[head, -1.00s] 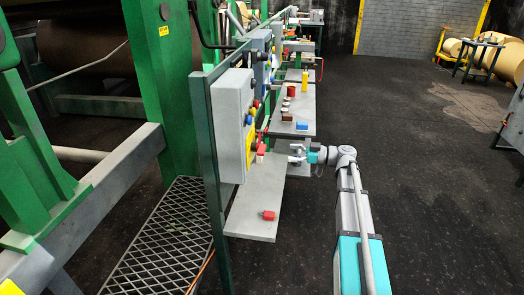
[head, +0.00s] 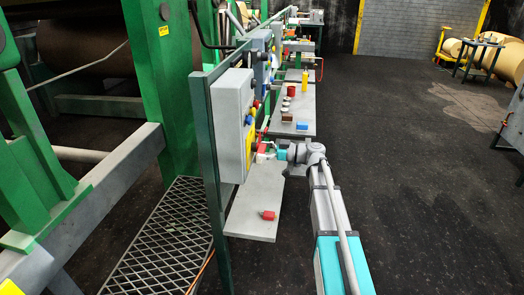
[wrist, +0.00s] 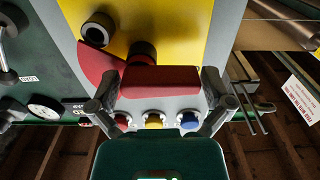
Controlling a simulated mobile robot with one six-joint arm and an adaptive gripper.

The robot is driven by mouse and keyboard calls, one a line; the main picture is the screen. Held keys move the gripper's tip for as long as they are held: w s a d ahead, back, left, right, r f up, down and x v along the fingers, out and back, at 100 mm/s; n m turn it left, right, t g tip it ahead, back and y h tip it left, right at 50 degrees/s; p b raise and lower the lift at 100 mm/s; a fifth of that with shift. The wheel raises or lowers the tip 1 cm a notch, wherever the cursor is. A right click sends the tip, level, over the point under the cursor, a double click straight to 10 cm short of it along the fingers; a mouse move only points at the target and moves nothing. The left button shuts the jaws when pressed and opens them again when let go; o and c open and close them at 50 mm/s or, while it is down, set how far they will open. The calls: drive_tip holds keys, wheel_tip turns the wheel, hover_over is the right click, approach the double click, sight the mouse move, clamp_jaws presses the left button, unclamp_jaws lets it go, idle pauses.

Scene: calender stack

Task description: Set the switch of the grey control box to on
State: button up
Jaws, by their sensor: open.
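The grey control box (head: 232,120) is mounted on a green post at left of centre in the head view. Its face has a yellow plate, also large in the wrist view (wrist: 185,25). A red switch handle (wrist: 160,82) stands out from the face, with a red curved piece (wrist: 98,65) beside it. My gripper (head: 267,151) is close to the box's lower face. In the wrist view its open fingers (wrist: 158,76) lie on either side of the red handle, with gaps visible. Whether they touch it is unclear. The switch's on and off marks are not readable.
Red, yellow and blue buttons (wrist: 154,121) sit in a row close to the fingers. Two black round knobs or posts (wrist: 98,28) stand on the plate. A grey shelf (head: 245,215) below holds a red object (head: 267,215). Open floor lies to the right.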

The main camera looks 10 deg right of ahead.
drive_tip(key=c, duration=0.8)
drive_tip(key=m, duration=0.4)
drive_tip(key=shift+w+r+p, duration=0.1)
drive_tip(key=shift+r+p, duration=0.3)
drive_tip(key=m, duration=0.5)
drive_tip(key=shift+w+d+r, duration=0.15)
drive_tip(key=shift+w+r, duration=0.05)
drive_tip(key=shift+r, duration=0.05)
drive_tip(key=m, duration=0.3)
drive_tip(key=m+p, duration=0.1)
drive_tip(key=shift+w+d+r+m, duration=0.1)
drive_tip(key=shift+w+r+m, duration=0.1)
drive_tip(key=shift+w+m, duration=0.1)
drive_tip(key=shift+w+d+m, duration=0.1)
drive_tip(key=shift+w+m, duration=0.05)
drive_tip(key=shift+m, duration=0.95)
drive_tip(key=shift+w+m, duration=0.1)
drive_tip(key=shift+m, duration=1)
